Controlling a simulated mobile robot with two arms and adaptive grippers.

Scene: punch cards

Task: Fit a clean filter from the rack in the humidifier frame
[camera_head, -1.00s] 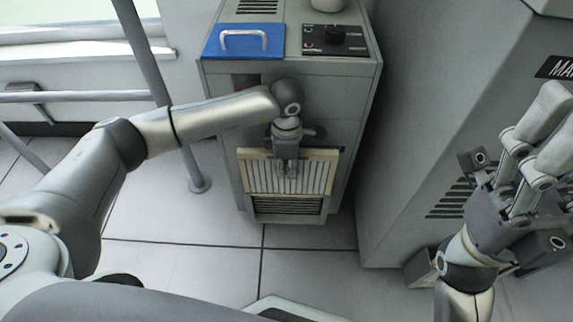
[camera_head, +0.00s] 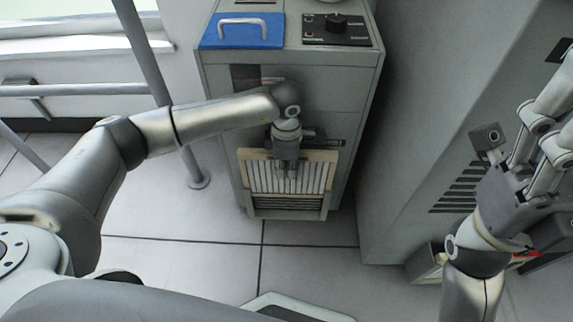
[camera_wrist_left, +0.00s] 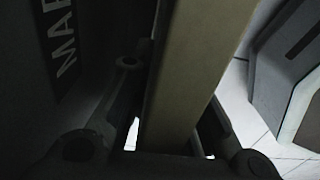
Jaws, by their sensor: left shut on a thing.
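A pleated cream filter (camera_head: 262,178) in a pale frame stands upright at the front of the grey humidifier cabinet (camera_head: 228,130). My left gripper (camera_head: 288,180) is shut on the filter's upper middle. In the left wrist view the filter's edge (camera_wrist_left: 185,75) runs between the two fingers. A dark louvred opening (camera_head: 290,205) shows just under the filter. How deep the filter sits in the frame I cannot tell. My right gripper (camera_head: 515,150) is at the right in front of the large cabinet; its fingers are spread and nothing shows between them.
A blue lid (camera_head: 225,38) with a handle and a dark control panel (camera_head: 337,30) are on the cabinet top. A larger grey cabinet (camera_head: 410,150) stands close on the right. A grey post (camera_head: 165,110) is on the left.

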